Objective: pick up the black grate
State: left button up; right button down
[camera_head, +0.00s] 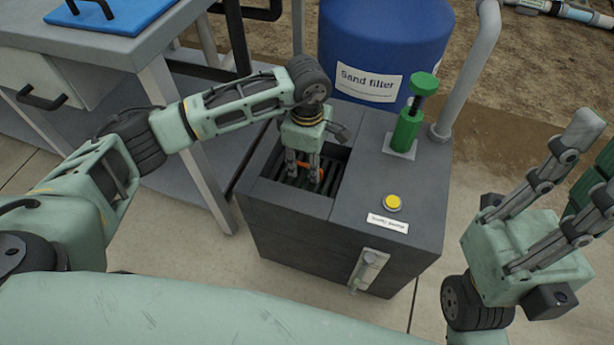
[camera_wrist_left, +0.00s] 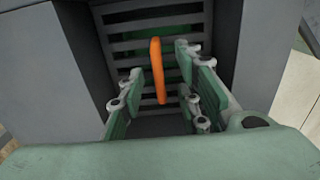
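The black grate (camera_head: 283,181) lies inside the square opening in the top of a dark grey box. In the left wrist view its dark slats (camera_wrist_left: 130,45) run across the opening. An orange handle (camera_wrist_left: 157,72) stands up from it. My left gripper (camera_head: 303,179) reaches down into the opening from above. In the left wrist view its fingers (camera_wrist_left: 161,63) stand apart on either side of the handle, with visible gaps. My right gripper (camera_head: 597,165) is open and empty at the right, away from the box. The left fingers partly hide the grate in the head view.
The dark box (camera_head: 300,240) also bears a green post (camera_head: 407,130), a yellow button (camera_head: 393,203) and a label. A blue sand filter tank (camera_head: 385,40) stands behind. A grey pipe (camera_head: 470,70) rises at the back right; a grey table (camera_head: 120,45) stands left.

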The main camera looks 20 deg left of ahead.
pick_arm(q)
jog(key=shift+f, duration=0.75)
jog(key=shift+c, duration=0.3)
grip_shut()
